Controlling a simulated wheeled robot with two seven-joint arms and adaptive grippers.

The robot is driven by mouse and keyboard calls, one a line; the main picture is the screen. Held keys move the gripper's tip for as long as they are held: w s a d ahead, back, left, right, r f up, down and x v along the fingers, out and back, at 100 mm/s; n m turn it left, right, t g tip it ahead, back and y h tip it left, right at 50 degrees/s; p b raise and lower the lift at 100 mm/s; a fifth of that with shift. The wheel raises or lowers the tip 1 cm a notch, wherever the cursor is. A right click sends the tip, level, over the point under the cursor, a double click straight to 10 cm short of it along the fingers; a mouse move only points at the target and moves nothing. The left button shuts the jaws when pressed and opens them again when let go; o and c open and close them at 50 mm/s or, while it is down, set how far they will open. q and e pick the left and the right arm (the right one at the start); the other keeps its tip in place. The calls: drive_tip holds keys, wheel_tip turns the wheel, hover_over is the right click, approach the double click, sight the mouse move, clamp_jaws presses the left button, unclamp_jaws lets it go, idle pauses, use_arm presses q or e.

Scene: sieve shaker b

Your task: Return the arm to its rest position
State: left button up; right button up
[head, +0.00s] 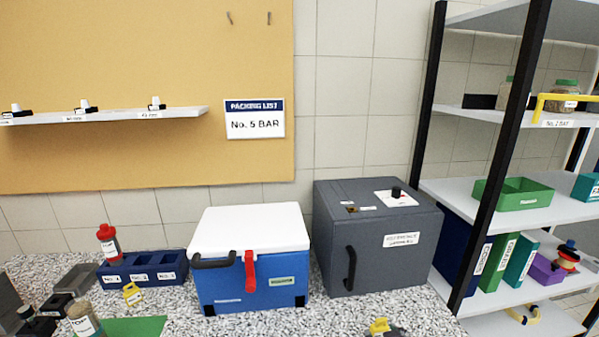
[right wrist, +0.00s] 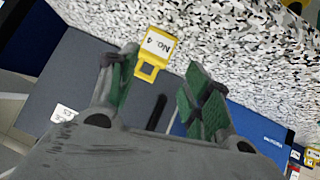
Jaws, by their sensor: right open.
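My right gripper (right wrist: 162,78) shows in the right wrist view with its green-padded fingers spread apart and nothing held between them. A yellow tag marked No. 4 (right wrist: 160,46) lies just beyond the fingertips, over the speckled counter. A small yellow piece (head: 380,326) at the bottom edge of the head view may be this same tag. I cannot make out my right gripper clearly in the head view. My left gripper is not in view.
A blue cooler with white lid (head: 250,285) and a grey cabinet (head: 376,245) stand on the speckled counter (head: 425,312). A shelf rack (head: 490,150) rises at right. A blue block (head: 145,268), red-capped bottle (head: 108,242) and another yellow tag (head: 132,294) are at left.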

drive_tip(key=s+d+f+g+y, duration=0.1)
drive_tip(key=s+f+g, duration=0.25)
drive_tip(key=s, duration=0.45)
drive_tip(key=s+f+g, duration=0.3)
drive_tip(key=s+f, duration=0.2)
drive_tip(key=s, duration=0.3)
wheel_tip(320, 180, down, 33)
drive_tip(key=s+g, duration=0.2)
drive_tip(key=s, duration=0.1)
drive_tip(key=s+d+f, duration=0.2)
drive_tip(key=s+f, duration=0.8)
drive_tip(key=s, duration=0.1)
drive_tip(key=s+d+f, duration=0.2)
drive_tip(key=s+f, duration=0.8)
drive_tip(key=s, duration=0.1)
drive_tip(key=shift+d+f+g, duration=0.2)
drive_tip(key=shift+d+g, duration=0.05)
drive_tip(key=shift+g, duration=0.2)
drive_tip(key=shift+s, duration=0.1)
idle(1.1)
